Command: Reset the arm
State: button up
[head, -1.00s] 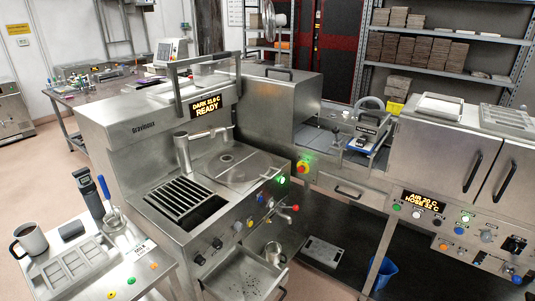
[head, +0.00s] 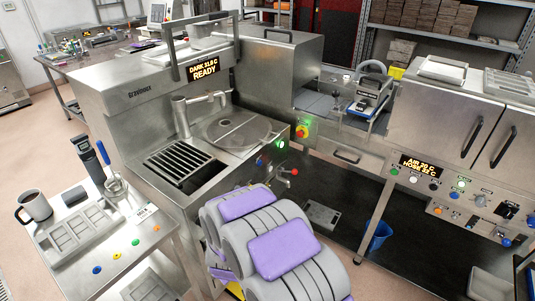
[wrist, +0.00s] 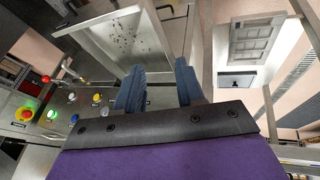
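In the head view my folded arm, grey with purple pads, fills the bottom middle. My gripper is not seen there, and the arm covers the drawer.
The steel machine (head: 150,97) reading READY stands close behind my arm. A side table (head: 110,258) with a mug (head: 34,206) and mould tray (head: 75,235) is at left. The oven unit (head: 440,120) is at right. A blue bucket (head: 379,237) stands on the floor.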

jog(key=s+d+r+m+g+y, duration=0.1)
jog(key=s+d+r+m+g, duration=0.1)
jog(key=s+d+r, duration=0.5)
jog(key=s+d+r+m+g+y, duration=0.1)
jog(key=s+d+r+m+g, duration=0.1)
jog(key=r, duration=1)
jog(key=s+d+r+m+g+h, duration=0.1)
jog(key=s+d+r+m, duration=0.1)
jog(key=s+d+r, duration=0.3)
jog(key=s+d+r+m+g+h, duration=0.2)
jog(key=s+d+r, duration=0.3)
jog(key=s+d, duration=0.6)
jog(key=s+m, duration=0.1)
jog(key=s, duration=0.5)
jog(key=shift+d+r, duration=0.2)
jog(key=shift+d, duration=0.15)
jog(key=shift+a, duration=0.15)
